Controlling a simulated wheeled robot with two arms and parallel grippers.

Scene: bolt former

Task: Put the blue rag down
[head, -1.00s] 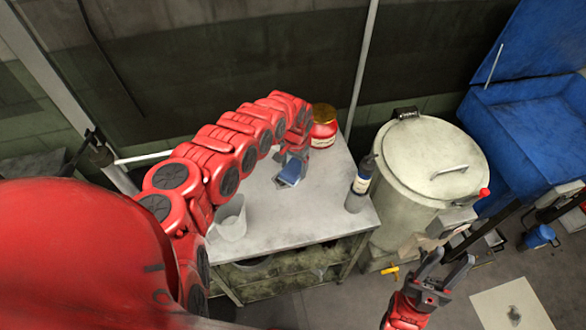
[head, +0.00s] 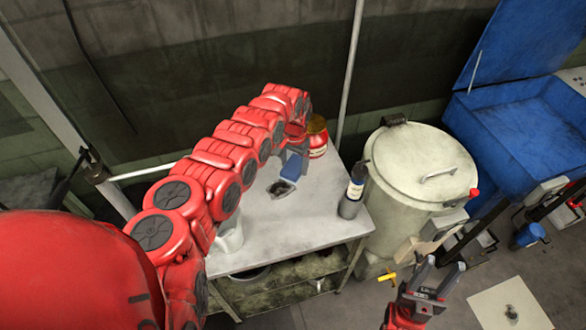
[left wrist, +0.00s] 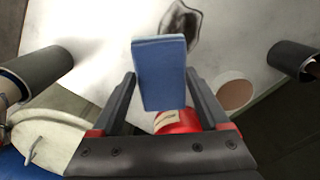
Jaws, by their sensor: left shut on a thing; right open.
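The blue rag (head: 291,167) is held in my left gripper (head: 295,157) over the grey worktable (head: 315,215). In the left wrist view the rag (left wrist: 160,75) is a flat, upright blue rectangle between the two fingers of my left gripper (left wrist: 160,78), which is shut on it. A dark patch (head: 280,188) shows on the tabletop just below the rag; I cannot tell how high the rag is above it. My right gripper (head: 443,267) is open and empty, off the table at the lower right.
A red jar (head: 318,145) stands behind my left gripper. A dark bottle (head: 352,190) is at the table's right edge. A whitish tub (head: 230,238) is at the front left, partly behind my arm. A large lidded drum (head: 420,175) stands right of the table. The table's middle is clear.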

